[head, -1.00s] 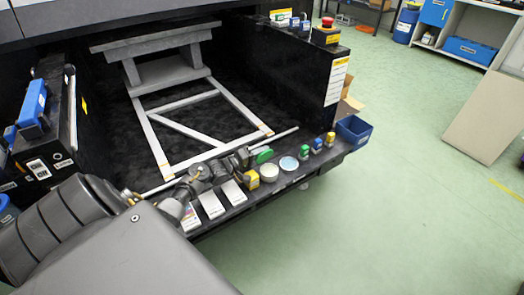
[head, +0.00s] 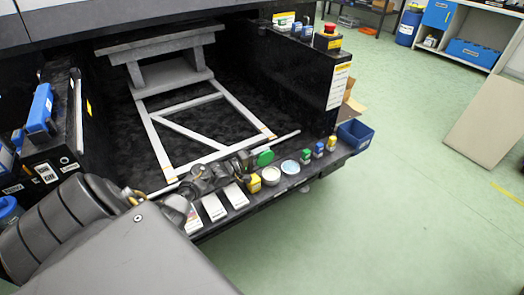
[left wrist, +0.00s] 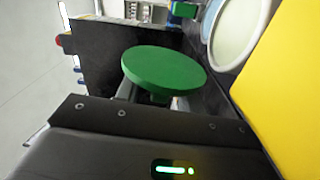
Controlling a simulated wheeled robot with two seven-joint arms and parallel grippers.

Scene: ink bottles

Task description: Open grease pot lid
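A round green lid (head: 264,157) is at the tip of my left gripper (head: 243,160), tilted and off to the side of the pots. In the left wrist view the green lid (left wrist: 163,69) shows as a broad disc and hides most of the fingertips, which appear closed on it. A round pot with a pale cream top (head: 271,176) stands on the front ledge, with no green lid on it. Beside it is a round pot with a light blue top (head: 290,167). My right gripper is not in view.
The black ledge (head: 260,197) carries pale boxes (head: 214,207), a yellow bottle (head: 254,183) and small green, blue and yellow bottles (head: 319,149). A blue bin (head: 355,135) is at its right end. A grey frame (head: 215,156) lies behind the ledge.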

